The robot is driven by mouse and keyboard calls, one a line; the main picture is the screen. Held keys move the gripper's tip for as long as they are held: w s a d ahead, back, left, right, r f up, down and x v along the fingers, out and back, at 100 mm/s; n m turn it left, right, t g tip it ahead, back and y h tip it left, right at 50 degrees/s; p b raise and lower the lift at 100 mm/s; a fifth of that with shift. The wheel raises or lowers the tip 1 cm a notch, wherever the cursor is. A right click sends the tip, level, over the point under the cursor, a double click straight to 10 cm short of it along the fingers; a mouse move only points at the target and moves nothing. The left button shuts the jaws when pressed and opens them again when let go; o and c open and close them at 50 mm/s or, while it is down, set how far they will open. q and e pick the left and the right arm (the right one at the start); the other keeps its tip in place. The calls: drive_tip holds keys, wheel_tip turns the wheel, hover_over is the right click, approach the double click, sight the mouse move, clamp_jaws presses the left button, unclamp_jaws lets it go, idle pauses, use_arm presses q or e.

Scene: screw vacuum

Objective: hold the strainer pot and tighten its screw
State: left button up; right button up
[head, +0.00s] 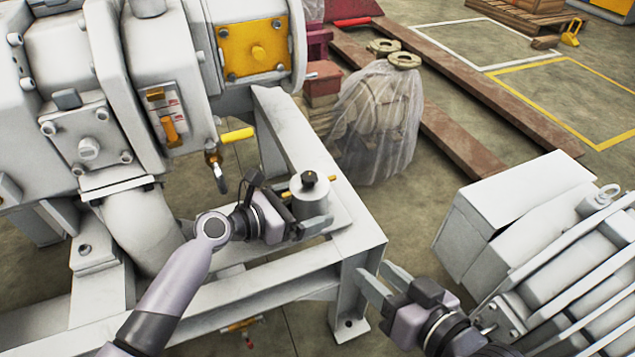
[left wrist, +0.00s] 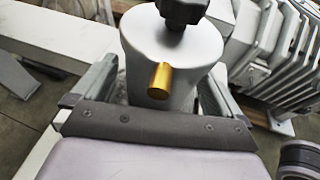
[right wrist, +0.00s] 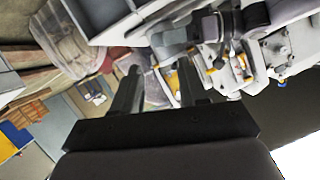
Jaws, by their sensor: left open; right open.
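The strainer pot (head: 308,197) is a light grey cylinder with brass stubs on its sides, standing on the white frame. Its screw (head: 308,179) is a black knob on the lid. In the left wrist view the pot (left wrist: 172,50) stands upright between the open fingers, with the black knob (left wrist: 183,10) at the top edge. My left gripper (head: 302,219) is open around the pot's lower body; contact cannot be told. My right gripper (head: 378,282) is open and empty, lower right of the pot, beside the frame's corner. In the right wrist view its fingers (right wrist: 158,92) are apart with nothing between.
The white frame (head: 360,245) carries the large pump (head: 150,80) at left. A valve with a yellow handle (head: 237,135) is just behind the pot. A ribbed grey machine (head: 545,250) stands close at right. A plastic-wrapped bundle (head: 380,120) is behind on the floor.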

use_arm(q)
drive_tip(key=shift+d, duration=0.1)
drive_tip(key=c, duration=0.7)
use_arm(e)
drive_tip(key=shift+w+a+r, duration=0.15)
drive_tip(key=shift+w+r, duration=0.05)
drive_tip(key=shift+w, duration=0.1)
drive_tip(key=o, duration=0.3)
drive_tip(key=shift+s+f, duration=0.1)
drive_tip(key=shift+s, duration=0.05)
drive_tip(key=w+a+r+n+g+y, duration=0.3)
drive_tip(key=w+a+n+g, duration=0.1)
drive_tip(key=a+n, duration=0.65)
drive_tip(key=n+g+h, duration=0.3)
drive_tip(key=n+h, duration=0.7)
drive_tip(key=n, duration=1.3)
approach(309, 176)
drive_tip(key=v, duration=0.4)
drive_tip(key=x, duration=1.1)
drive_tip(key=shift+w+f, duration=0.2)
drive_tip(key=shift+f, duration=0.1)
